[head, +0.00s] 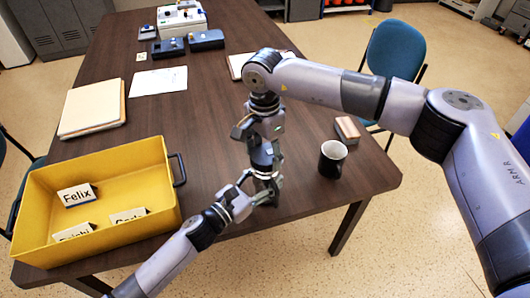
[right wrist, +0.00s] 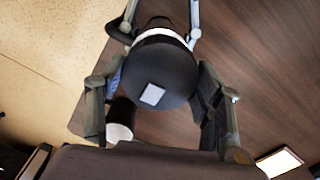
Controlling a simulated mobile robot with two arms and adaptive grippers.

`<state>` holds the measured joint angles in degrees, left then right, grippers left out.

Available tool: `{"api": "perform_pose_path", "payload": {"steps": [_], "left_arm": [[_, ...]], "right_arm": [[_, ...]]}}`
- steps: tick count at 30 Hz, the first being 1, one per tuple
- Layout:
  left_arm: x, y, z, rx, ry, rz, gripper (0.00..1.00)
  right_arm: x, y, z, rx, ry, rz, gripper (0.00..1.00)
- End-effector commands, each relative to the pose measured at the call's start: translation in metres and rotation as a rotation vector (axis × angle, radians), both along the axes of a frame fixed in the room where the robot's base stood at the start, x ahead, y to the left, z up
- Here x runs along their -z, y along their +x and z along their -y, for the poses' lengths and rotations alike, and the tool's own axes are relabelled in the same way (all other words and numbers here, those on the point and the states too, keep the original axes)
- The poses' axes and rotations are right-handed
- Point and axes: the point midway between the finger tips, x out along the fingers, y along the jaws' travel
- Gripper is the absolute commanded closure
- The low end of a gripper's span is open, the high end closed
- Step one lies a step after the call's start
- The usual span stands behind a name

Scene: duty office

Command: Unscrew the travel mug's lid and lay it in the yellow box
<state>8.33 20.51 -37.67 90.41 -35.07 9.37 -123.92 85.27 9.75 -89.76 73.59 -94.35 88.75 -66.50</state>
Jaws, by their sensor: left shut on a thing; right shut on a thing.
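The travel mug (head: 264,184) stands upright near the table's front edge, mostly hidden by my grippers in the head view. In the right wrist view its dark round lid (right wrist: 170,72) fills the middle, with a small grey square on top. My right gripper (head: 264,160) points straight down from above, its fingers on both sides of the lid. My left gripper (head: 258,192) comes in low from the left and is closed around the mug's body. The lid appears to be on the mug. The yellow box (head: 150,156) is at the left front and holds white name cards (head: 76,195).
A black mug with a white inside (head: 332,159) stands right of the travel mug, with a small box (head: 347,129) behind it. Folders (head: 92,108), paper (head: 158,81) and devices (head: 206,40) lie farther back. The table between the yellow box and travel mug is mostly clear.

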Motion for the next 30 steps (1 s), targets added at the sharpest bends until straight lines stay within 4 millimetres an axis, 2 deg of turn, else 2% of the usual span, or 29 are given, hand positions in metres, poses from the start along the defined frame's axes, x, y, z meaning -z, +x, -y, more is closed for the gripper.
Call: {"api": "perform_pose_path", "payload": {"steps": [5, 14, 21, 22, 30], "left_arm": [[0.001, 0.0, 0.0, 0.0, 0.0, -0.001, 1.0], [0.001, 0.0, 0.0, 0.0, 0.0, -0.001, 1.0], [0.001, 0.0, 0.0, 0.0, 0.0, -0.001, 1.0], [0.001, 0.0, 0.0, 0.0, 0.0, -0.001, 0.44], [0.0, 0.0, 0.0, 0.0, 0.0, -0.001, 0.27]], "right_arm": [[-0.004, 0.001, 0.0, 0.0, 0.001, 0.001, 0.73], [-0.038, 0.001, 0.0, 0.0, 0.001, 0.003, 0.73], [-0.04, 0.0, 0.0, 0.0, 0.0, 0.0, 0.73], [-0.04, 0.0, 0.0, 0.0, 0.0, 0.0, 0.73], [-0.04, 0.0, -0.001, 0.0, 0.001, 0.001, 0.73]]}}
